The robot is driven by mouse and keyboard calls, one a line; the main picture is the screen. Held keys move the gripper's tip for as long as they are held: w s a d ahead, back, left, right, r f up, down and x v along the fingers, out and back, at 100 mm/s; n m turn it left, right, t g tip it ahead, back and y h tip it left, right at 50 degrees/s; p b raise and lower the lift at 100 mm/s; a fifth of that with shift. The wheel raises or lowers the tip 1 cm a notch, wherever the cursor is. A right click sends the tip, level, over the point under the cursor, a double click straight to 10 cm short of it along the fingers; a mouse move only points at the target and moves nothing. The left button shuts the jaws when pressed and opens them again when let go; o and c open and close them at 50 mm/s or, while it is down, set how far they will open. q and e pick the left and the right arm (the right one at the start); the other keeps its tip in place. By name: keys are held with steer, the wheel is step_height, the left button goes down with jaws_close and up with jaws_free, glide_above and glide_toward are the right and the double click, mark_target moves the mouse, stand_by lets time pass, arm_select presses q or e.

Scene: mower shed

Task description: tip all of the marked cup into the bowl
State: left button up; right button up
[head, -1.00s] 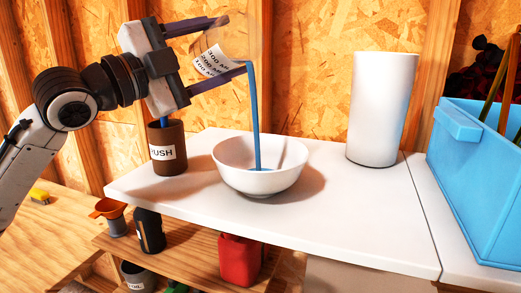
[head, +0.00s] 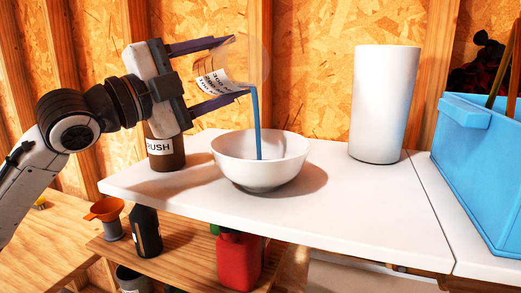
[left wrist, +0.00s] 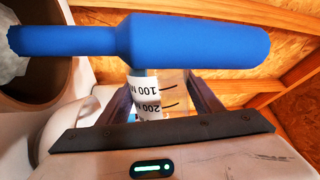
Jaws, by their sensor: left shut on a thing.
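The marked cup (head: 214,84) is clear, with a white printed scale, and is tipped over high above the left side of the bowl. My left gripper (head: 240,66) is shut on it, one finger on each side. A thin blue stream (head: 256,122) runs from its lip into the white bowl (head: 262,178) on the white worktop. The bowl's inside bottom is hidden by its near wall. My right gripper is not in view.
A brown labelled pot (head: 167,157) stands left of the bowl, under my gripper. A white cylinder (head: 382,110) and a blue crate (head: 490,165) stand to the right. The worktop (head: 370,215) is clear right of the bowl. A red container (head: 238,262) is on the shelf below.

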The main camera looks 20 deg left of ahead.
arm_select(q)
steer(key=shift+s+d+f+m+b, duration=0.1)
steer(key=shift+f+m+b, duration=0.05)
steer(key=shift+f+b, duration=0.3)
steer(key=shift+s+d+f+m+b, duration=0.1)
steer(key=shift+f+m+b, duration=0.05)
steer(key=shift+f+b, duration=0.2)
steer(key=shift+w+r+p, duration=0.1)
steer(key=shift+p, duration=0.2)
steer(key=shift+m, duration=0.3)
steer(key=shift+d+f+m+h+p, duration=0.2)
steer(key=shift+m+h+p, duration=0.3)
steer(key=shift+m, duration=0.2)
